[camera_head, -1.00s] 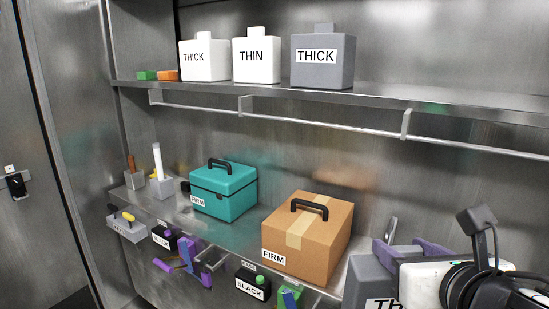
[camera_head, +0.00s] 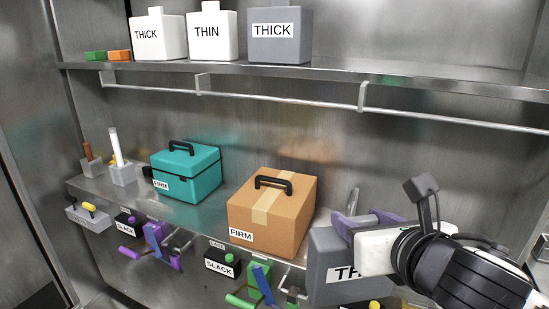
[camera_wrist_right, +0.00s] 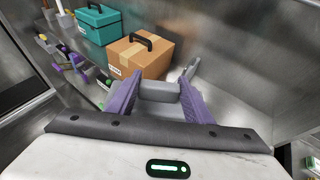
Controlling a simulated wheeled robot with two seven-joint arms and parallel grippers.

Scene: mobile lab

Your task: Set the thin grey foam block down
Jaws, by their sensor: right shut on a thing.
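My right gripper (camera_head: 368,222), with purple fingers, is shut on a grey block (camera_head: 325,262). The block's label begins "TH"; the rest is hidden behind my wrist. In the right wrist view the block's top (camera_wrist_right: 158,90) shows between the two purple fingers. In the head view the block is at the lower right, in front of the counter and right of the cardboard box. I cannot tell whether it touches anything below. My left gripper is not in view.
A cardboard box (camera_head: 272,218) and a teal case (camera_head: 190,170), both labelled FIRM, stand on the metal counter (camera_head: 215,212). Labelled tool holders hang along the counter's front.

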